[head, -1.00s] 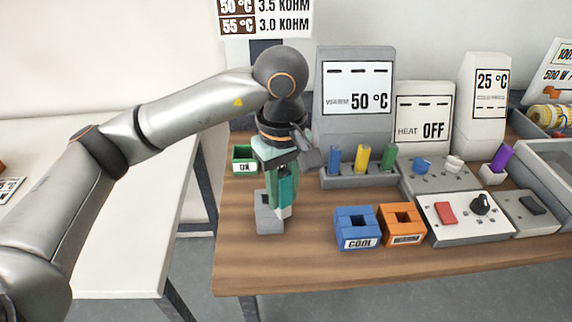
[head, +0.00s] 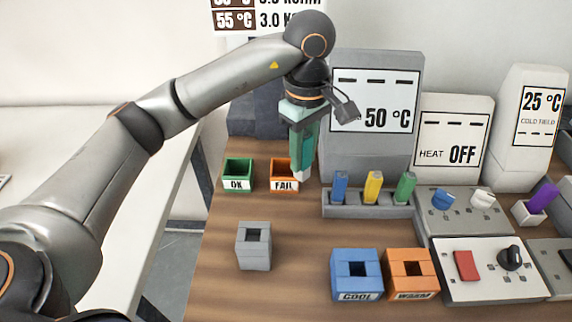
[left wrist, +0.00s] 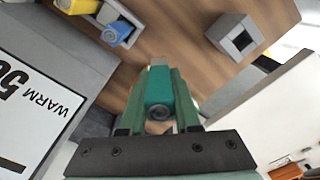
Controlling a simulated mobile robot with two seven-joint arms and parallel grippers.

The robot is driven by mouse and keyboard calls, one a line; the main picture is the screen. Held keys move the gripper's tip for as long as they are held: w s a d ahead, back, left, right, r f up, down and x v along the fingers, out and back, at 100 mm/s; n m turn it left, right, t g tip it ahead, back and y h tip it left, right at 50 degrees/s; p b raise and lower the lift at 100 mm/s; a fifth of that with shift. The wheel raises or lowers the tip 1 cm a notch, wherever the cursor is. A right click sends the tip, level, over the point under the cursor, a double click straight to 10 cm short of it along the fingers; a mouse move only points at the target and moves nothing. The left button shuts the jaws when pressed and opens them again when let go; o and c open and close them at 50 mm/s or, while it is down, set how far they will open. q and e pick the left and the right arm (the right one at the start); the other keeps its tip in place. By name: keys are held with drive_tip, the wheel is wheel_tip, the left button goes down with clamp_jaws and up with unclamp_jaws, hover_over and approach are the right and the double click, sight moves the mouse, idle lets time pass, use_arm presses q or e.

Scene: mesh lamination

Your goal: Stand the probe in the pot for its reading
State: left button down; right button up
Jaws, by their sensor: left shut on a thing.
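My left gripper (head: 301,165) is shut on a teal probe with a pale lower end, held upright above the table in front of the 50 °C display. In the left wrist view the teal probe (left wrist: 159,88) sits between the green fingers, its round grey end towards the camera. Two pots with square openings stand at the front: a blue one marked COOL (head: 343,288) and an orange one marked WARM (head: 398,287). A grey block with a square hole (head: 254,256) stands empty at the left. My right gripper is out of view.
Green OK (head: 237,185) and orange FAIL (head: 283,186) bins lie behind the grey block. A rack (head: 350,205) holds blue, yellow and green pieces. A panel with a red switch (head: 466,265) is at right. Bare table (head: 295,240) lies between grey block and pots.

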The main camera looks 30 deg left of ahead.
use_arm(q)
drive_tip(key=w+a+f, duration=0.2)
drive_tip(key=w+a, duration=0.1)
drive_tip(key=a, duration=0.1)
hover_over(285, 164)
drive_tip(key=s+d, duration=0.1)
drive_tip(key=s, duration=0.2)
wheel_tip(285, 164, down, 6)
drive_tip(key=shift+w+d+r+p, duration=0.15)
drive_tip(key=shift+r+p, duration=0.05)
drive_tip(key=shift+p, duration=0.1)
wheel_tip(285, 164, down, 3)
drive_tip(key=shift+f+p, duration=0.1)
drive_tip(key=shift+p, duration=0.2)
drive_tip(key=shift+w, duration=0.1)
drive_tip(key=shift+f, duration=0.2)
drive_tip(key=c, duration=0.9)
unclamp_jaws()
